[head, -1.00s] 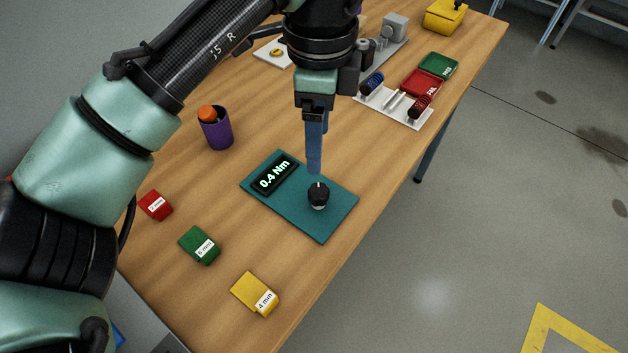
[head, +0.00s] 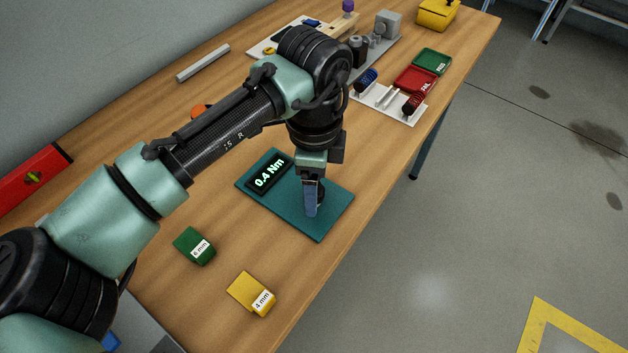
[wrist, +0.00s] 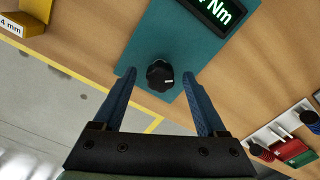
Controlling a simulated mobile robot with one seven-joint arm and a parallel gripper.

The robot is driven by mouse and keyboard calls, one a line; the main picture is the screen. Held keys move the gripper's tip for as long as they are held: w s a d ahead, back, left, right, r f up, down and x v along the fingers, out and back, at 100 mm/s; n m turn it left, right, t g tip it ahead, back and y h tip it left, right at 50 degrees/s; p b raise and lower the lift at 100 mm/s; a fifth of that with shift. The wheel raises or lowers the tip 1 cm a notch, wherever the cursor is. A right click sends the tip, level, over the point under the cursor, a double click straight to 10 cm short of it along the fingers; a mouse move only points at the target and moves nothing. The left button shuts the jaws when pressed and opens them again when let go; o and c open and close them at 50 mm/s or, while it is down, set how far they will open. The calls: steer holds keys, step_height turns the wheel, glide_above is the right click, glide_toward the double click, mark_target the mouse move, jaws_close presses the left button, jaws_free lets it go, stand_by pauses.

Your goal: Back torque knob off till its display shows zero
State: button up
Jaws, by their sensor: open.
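The torque knob (wrist: 160,75) is black with a white pointer mark and stands on a teal plate (head: 325,225). In the head view the knob (head: 321,193) is mostly hidden behind my fingers. The display (head: 269,173) on the same plate reads 0.4 Nm in green digits; the wrist view shows only part of it (wrist: 212,10). My gripper (head: 311,212) is low over the plate at the knob. In the wrist view its blue fingers (wrist: 160,82) are apart, with the knob in the gap between them near the tips and bare space on either side.
A green 6 mm block (head: 195,246) and a yellow 4 mm block (head: 251,293) lie in front of the plate. A white rack (head: 391,103) with springs and red (head: 415,79) and green (head: 432,61) trays stand behind. The wood right of the plate is clear.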

jaws_close()
steer(key=n+p, duration=0.2)
steer(key=p, duration=0.1)
steer(key=shift+d+r, duration=0.1)
steer(key=shift+r, duration=0.15)
steer(key=shift+f+n+p, duration=0.2)
steer(key=shift+n+p, duration=0.5)
steer(key=shift+n, duration=0.3)
jaws_free()
steer(key=shift+r, duration=0.1)
